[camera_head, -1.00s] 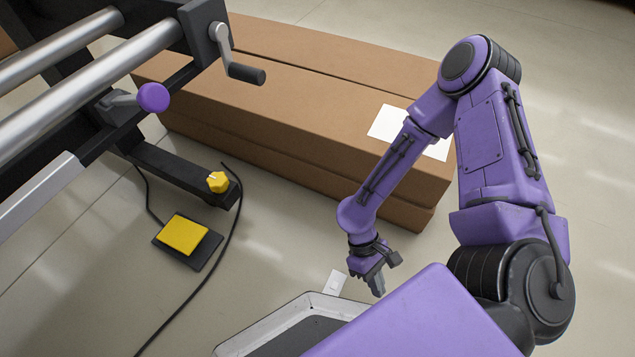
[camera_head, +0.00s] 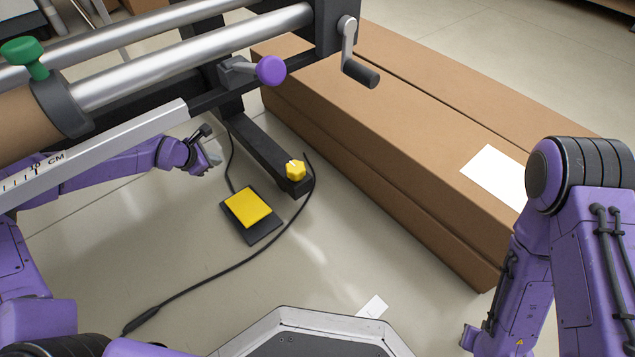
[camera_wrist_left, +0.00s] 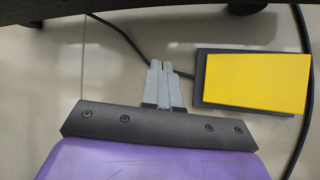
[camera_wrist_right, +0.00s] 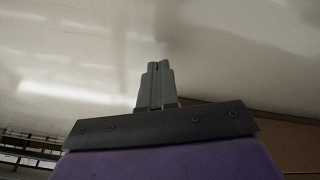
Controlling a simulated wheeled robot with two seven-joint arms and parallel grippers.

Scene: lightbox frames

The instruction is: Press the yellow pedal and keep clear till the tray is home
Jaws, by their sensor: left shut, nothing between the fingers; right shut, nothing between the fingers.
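The yellow pedal (camera_head: 247,207) lies on the floor on a dark base plate, below the machine's foot bar. My left gripper (camera_head: 213,160) is shut and empty, up and to the left of the pedal in the head view. In the left wrist view the shut fingers (camera_wrist_left: 161,66) point to the left of the pedal (camera_wrist_left: 258,82), apart from it in the picture. My right gripper (camera_wrist_right: 158,67) is shut and empty in its wrist view, pointing over pale floor, with no pedal there. I cannot make out a tray for certain.
The machine's frame with metal rollers (camera_head: 200,55), a purple knob (camera_head: 271,70) and a crank handle (camera_head: 360,73) overhangs the left arm. A yellow star knob (camera_head: 296,169) sits on the foot bar. A black cable (camera_head: 215,272) curves around the pedal. Long cardboard boxes (camera_head: 400,150) lie right.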

